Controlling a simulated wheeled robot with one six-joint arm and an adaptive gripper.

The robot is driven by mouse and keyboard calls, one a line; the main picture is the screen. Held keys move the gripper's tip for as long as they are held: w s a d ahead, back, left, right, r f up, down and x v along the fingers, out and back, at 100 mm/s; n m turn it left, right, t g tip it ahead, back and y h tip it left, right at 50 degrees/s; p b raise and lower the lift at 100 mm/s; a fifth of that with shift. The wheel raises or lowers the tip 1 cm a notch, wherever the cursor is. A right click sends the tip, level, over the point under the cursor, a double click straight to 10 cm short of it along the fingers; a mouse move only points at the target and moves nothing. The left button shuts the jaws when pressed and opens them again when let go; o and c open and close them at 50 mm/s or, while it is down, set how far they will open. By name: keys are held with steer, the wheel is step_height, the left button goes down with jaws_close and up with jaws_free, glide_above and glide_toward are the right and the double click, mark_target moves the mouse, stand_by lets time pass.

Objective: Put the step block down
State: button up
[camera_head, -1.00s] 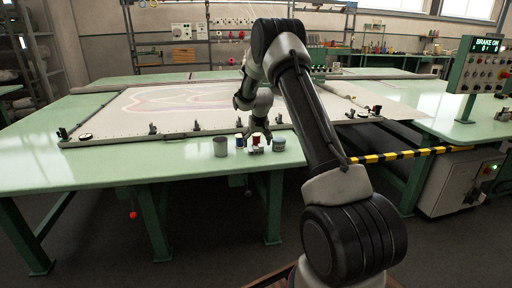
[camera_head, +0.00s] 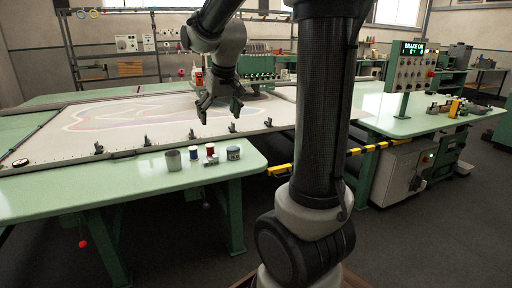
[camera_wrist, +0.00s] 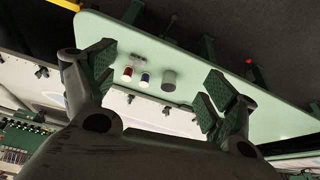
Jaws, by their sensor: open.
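My gripper (camera_head: 220,108) is open and empty, raised above the frame edge of the table. In the wrist view its two fingers (camera_wrist: 158,82) stand wide apart with nothing between the pads. A small grey metal block (camera_head: 210,161), which looks like the step block, sits on the green table beside the red spool (camera_head: 210,149). In the wrist view the block (camera_wrist: 134,59) is small and its steps cannot be made out. My gripper is well clear of it.
A grey cup (camera_head: 173,160), a blue spool (camera_head: 193,153) and a blue-grey tin (camera_head: 233,153) stand near the block on the green table (camera_head: 120,188). Clamps line the cloth frame (camera_head: 70,152) behind. A control panel (camera_head: 412,68) stands at right.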

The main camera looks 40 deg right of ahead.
steer(key=s+a, duration=0.2)
steer(key=s, duration=1)
steer(key=s+a+f+n, duration=0.1)
steer(key=s+a, duration=0.1)
steer(key=s, duration=1)
steer(key=shift+s+a+f+n+y, duration=0.15)
steer(key=shift+f+n+y, duration=0.15)
